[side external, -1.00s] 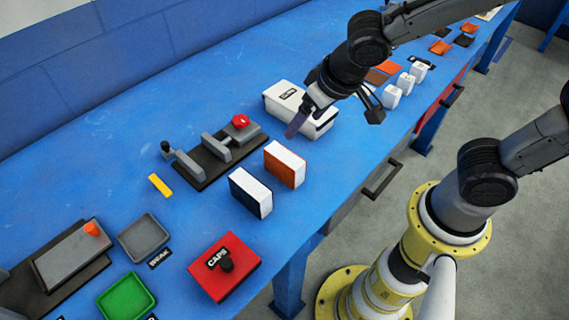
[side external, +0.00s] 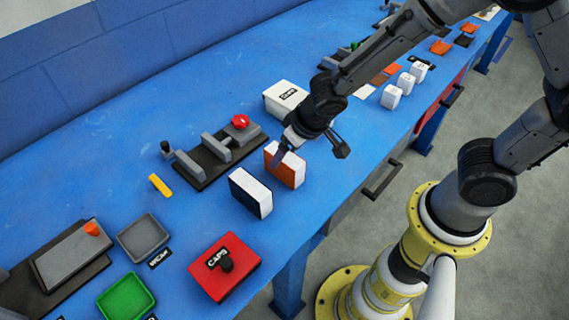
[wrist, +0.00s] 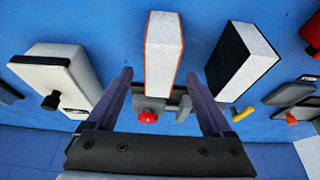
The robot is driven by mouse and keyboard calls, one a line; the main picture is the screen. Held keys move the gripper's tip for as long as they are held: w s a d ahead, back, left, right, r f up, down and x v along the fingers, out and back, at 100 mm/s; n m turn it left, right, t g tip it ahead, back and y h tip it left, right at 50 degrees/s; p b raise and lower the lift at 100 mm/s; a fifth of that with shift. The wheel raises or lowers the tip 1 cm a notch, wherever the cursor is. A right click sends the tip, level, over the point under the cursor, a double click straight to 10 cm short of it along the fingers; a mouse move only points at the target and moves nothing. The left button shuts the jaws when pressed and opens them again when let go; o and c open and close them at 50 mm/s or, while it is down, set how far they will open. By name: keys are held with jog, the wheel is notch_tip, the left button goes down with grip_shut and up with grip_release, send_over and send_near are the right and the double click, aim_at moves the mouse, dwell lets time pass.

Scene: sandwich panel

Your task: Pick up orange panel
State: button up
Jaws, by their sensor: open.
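The orange panel (side external: 286,168), a block with a white core and orange faces, stands upright on the blue table. In the wrist view the orange panel (wrist: 163,55) shows its white edge, ahead of and between my two fingers. My gripper (side external: 279,158) is just above and beside the panel in the side view. My gripper (wrist: 168,85) is open and holds nothing. Whether a finger touches the panel cannot be told. A similar black-faced panel (side external: 251,193) stands beside it, and in the wrist view the black panel (wrist: 241,60) lies to the right of my right finger.
A white labelled box (side external: 284,98) stands behind my gripper, left in the wrist view. A grey fixture with a red button (side external: 240,121) is close by. A red box marked CAPS (side external: 225,265) and a yellow piece (side external: 160,185) lie further off. Table (side external: 190,80) behind is clear.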

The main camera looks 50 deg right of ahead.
jog(key=shift+x, duration=1.35)
jog(key=shift+f, duration=0.2)
grip_shut()
